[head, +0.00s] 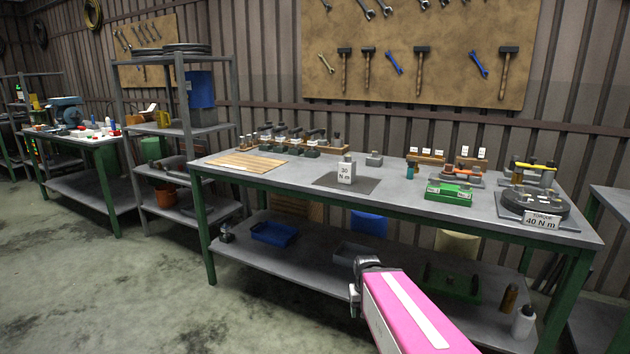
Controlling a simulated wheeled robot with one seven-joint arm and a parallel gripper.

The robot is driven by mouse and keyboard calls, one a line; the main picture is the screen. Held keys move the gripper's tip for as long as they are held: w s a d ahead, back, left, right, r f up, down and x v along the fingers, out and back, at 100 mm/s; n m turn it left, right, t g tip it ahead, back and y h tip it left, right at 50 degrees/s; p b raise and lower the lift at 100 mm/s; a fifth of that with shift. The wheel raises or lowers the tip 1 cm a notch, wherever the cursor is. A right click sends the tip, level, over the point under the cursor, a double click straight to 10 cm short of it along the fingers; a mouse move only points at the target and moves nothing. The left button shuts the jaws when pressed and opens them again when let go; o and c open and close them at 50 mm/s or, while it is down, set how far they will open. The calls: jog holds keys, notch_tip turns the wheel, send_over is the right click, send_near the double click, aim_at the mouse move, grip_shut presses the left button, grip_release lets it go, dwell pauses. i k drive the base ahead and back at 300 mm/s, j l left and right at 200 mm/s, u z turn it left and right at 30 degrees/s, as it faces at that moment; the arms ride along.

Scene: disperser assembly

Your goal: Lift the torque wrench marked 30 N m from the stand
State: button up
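A rack (522,182) at the right of the bench holds what look like wrenches, one with a yellow handle (535,165) and others dark. An orange-handled tool (464,171) lies left of it. Any markings on these tools are too small to read, so I cannot tell which is the 30 N m wrench. A white card reading "30 N m" (346,173) stands on a dark mat (330,183) mid-bench. A sign reading "TORQUE 40 N m" (541,221) stands at the front right. My gripper (366,268) is in front of the bench, below its top, apart from the tools; its fingers are unclear.
The bench top (400,193) also bears a round dark fixture (535,204), a green box (449,192), a wooden slatted board (245,163) and several dark parts along the back left. The lower shelf (310,266) holds a blue tray (274,234) and bottles.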

aim_at(265, 136)
jog(key=i+j, duration=0.15)
jog(key=j, duration=0.2)
jog(key=i+j, duration=0.1)
jog(key=j, duration=0.25)
jog(key=i+j, duration=0.15)
jog(key=j, duration=0.2)
jog(key=i+j, duration=0.15)
jog(key=j, duration=0.2)
jog(key=i+j, duration=0.15)
jog(key=j, duration=0.2)
jog(key=i+j, duration=0.1)
jog(key=j, duration=0.25)
jog(key=i+j+z, duration=0.1)
jog(key=i+j, duration=0.15)
jog(key=i+j+z, duration=0.25)
jog(key=i+j, duration=0.15)
jog(key=j, duration=0.25)
jog(key=i+j+z, duration=0.2)
jog(key=i+j, duration=0.15)
jog(key=j, duration=0.3)
jog(key=i+j+z, duration=0.15)
jog(key=j, duration=0.25)
